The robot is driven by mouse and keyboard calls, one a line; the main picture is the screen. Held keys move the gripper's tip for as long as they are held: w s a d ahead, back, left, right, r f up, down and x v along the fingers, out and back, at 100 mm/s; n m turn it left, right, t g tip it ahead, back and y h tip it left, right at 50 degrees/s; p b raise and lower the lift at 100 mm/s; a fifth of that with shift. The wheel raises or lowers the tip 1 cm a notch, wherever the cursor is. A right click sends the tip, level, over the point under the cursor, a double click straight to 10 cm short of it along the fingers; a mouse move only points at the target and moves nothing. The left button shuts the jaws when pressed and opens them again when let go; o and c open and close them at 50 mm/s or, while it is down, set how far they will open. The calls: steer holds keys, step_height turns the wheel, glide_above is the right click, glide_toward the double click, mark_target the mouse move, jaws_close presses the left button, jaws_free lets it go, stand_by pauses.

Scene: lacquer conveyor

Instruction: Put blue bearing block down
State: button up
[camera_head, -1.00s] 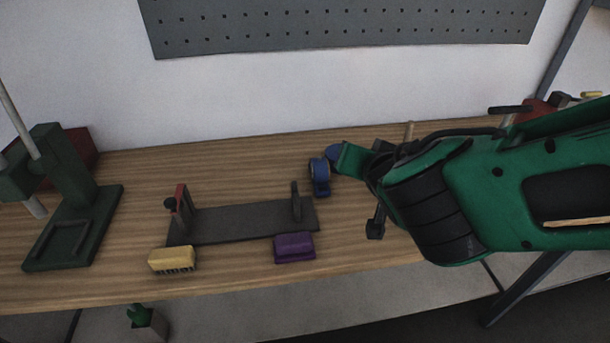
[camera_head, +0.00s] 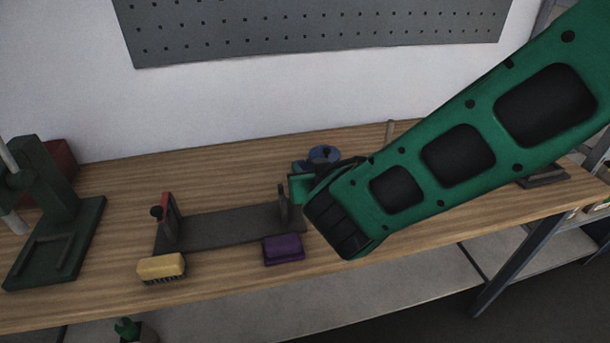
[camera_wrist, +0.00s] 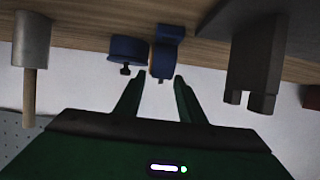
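My gripper (camera_wrist: 158,88) is open in the wrist view, its two green fingers apart. The blue bearing block (camera_wrist: 164,62) lies just beyond the fingertips, its narrow end lined up with the gap. I cannot tell whether the fingers touch it. A round blue part (camera_wrist: 127,48) with a dark knob is beside it, to the left. In the head view my gripper (camera_head: 300,180) is low over the bench behind the fixture's right upright. A blue round shape (camera_head: 323,153) shows behind it; my arm hides much of that spot, and I cannot make out the block there.
The dark fixture (camera_head: 225,224) stands left of my gripper; its upright (camera_wrist: 258,60) is close on the right in the wrist view. A purple block (camera_head: 284,249) and yellow brush (camera_head: 161,268) lie in front. A grey-headed mallet (camera_wrist: 31,40) stands beyond the blue parts. A green press (camera_head: 55,220) is far left.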

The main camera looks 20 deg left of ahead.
mark_target(305, 161)
steer(key=shift+x, duration=2)
steer(key=shift+a+r, duration=0.1)
steer(key=shift+r, duration=0.1)
steer(key=shift+c, duration=0.6)
jaws_close()
steer(key=shift+r, duration=0.1)
